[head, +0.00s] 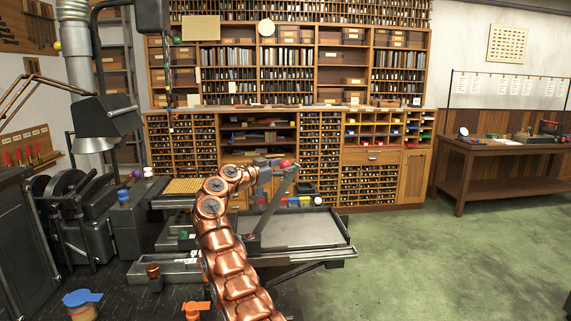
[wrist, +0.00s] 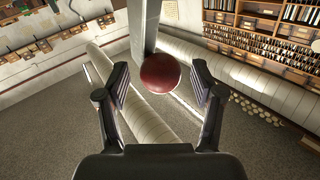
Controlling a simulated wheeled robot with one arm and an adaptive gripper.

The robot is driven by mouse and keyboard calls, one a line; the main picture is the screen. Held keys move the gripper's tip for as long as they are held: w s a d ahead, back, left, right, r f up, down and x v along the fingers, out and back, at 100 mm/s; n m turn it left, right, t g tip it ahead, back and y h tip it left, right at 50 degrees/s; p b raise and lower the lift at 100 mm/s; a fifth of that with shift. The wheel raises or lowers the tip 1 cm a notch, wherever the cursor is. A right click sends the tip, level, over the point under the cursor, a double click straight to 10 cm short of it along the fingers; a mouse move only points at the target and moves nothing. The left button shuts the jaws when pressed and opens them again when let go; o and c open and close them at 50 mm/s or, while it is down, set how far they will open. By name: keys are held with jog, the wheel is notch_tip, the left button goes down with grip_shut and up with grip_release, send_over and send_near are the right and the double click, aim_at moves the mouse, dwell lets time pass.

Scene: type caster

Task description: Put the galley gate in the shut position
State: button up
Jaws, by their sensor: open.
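A dark red ball knob (wrist: 160,73) sits at the end of a grey bar (wrist: 144,25), which I take to be the galley gate's lever. In the head view the red knob (head: 286,163) shows at the top of a slanted grey bar (head: 272,208) that rises beside the flat grey tray (head: 305,230). My gripper (wrist: 159,78) is open, with one finger on each side of the knob. A gap shows between the knob and both fingers. In the head view my gripper (head: 270,167) is small and partly merges with the bar. The gate's foot is hidden by my arm.
A black machine (head: 80,215) is at left. Type cabinets (head: 290,100) line the back. The green floor (head: 430,260) at right is clear.

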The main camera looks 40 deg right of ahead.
jog(key=shift+d, duration=0.7)
jog(key=shift+c, duration=0.3)
jog(key=shift+a+r, duration=0.1)
jog(key=shift+r, duration=0.05)
grip_shut()
